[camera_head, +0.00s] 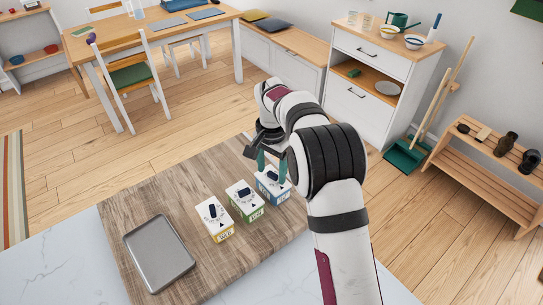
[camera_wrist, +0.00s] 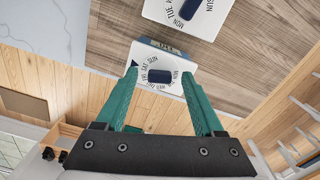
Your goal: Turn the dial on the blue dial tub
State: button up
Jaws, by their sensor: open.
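The blue dial tub (camera_head: 272,187) stands at the right end of a row of three tubs on a wooden board, with a white top and a blue front. In the wrist view its dark dial knob (camera_wrist: 159,76) sits in a ring of day letters. My gripper (camera_head: 271,163) is over the blue tub with its green fingers pointing down. In the wrist view the open gripper (camera_wrist: 160,77) has one fingertip on each side of the knob, with gaps visible. I cannot tell how high the tips are above the tub's top.
The green tub (camera_head: 246,200) stands just left of the blue one, and the yellow tub (camera_head: 215,218) left of that. A grey metal tray (camera_head: 158,254) lies on the board (camera_head: 120,208). The board's far left part is clear.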

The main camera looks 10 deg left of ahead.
aim_at(275, 175)
notch_tip(275, 175, up, 15)
jog(key=shift+c, duration=0.2)
jog(key=shift+n, duration=0.4)
jog(key=shift+c, duration=1.2)
jog(key=n, duration=0.2)
jog(key=shift+d+n, duration=0.1)
jog(key=shift+n, duration=0.3)
jog(key=shift+c, duration=0.4)
jog(key=f+n, duration=0.4)
jog(key=f, duration=0.1)
jog(key=f+n, duration=1)
jog(key=shift+w+d+f, duration=0.1)
jog(key=shift+d+f, duration=0.2)
jog(key=shift+f, duration=0.05)
grip_shut()
